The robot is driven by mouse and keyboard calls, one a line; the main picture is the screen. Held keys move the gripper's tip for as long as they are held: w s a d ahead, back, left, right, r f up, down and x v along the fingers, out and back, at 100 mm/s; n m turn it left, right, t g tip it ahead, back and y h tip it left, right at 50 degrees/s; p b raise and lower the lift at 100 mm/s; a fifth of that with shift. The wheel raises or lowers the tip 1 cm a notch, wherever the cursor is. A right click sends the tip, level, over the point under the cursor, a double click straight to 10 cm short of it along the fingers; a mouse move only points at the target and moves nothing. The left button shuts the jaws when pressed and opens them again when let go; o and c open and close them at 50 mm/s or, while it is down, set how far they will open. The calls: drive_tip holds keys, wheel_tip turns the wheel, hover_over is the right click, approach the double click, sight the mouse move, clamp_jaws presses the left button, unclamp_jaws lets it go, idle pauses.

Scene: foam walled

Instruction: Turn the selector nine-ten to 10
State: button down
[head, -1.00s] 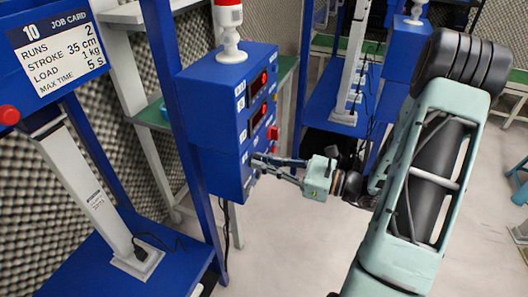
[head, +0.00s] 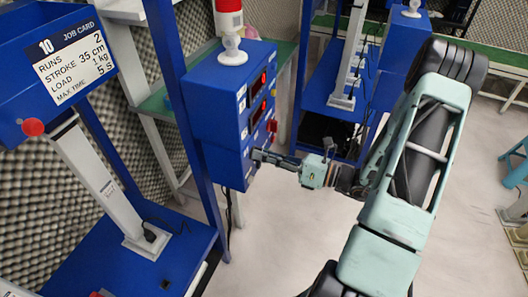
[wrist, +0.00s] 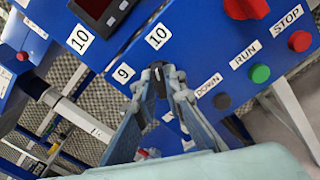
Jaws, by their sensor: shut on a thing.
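The selector nine-ten (wrist: 160,84) is a small black knob on the blue control box (head: 229,110). In the wrist view it sits below the white labels 9 (wrist: 123,73) and 10 (wrist: 158,36). My gripper (wrist: 161,80) is shut on the knob, with one fingertip on each side. The knob's grip looks roughly upright in the wrist view; which label it points to is hard to tell. In the head view my gripper (head: 256,155) reaches the box's lower front from the right, and its fingers hide the selector.
Beside the selector are a black DOWN button (wrist: 222,101), a green RUN button (wrist: 260,73), a red STOP button (wrist: 299,41) and a larger red knob (wrist: 246,8). A blue post (head: 178,90) stands left of the box. A job card (head: 75,57) hangs at upper left.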

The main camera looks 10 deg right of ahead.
idle(0.4)
drive_tip(key=c, duration=2)
unclamp_jaws()
drive_tip(key=v, duration=1.2)
drive_tip(key=shift+a, duration=0.1)
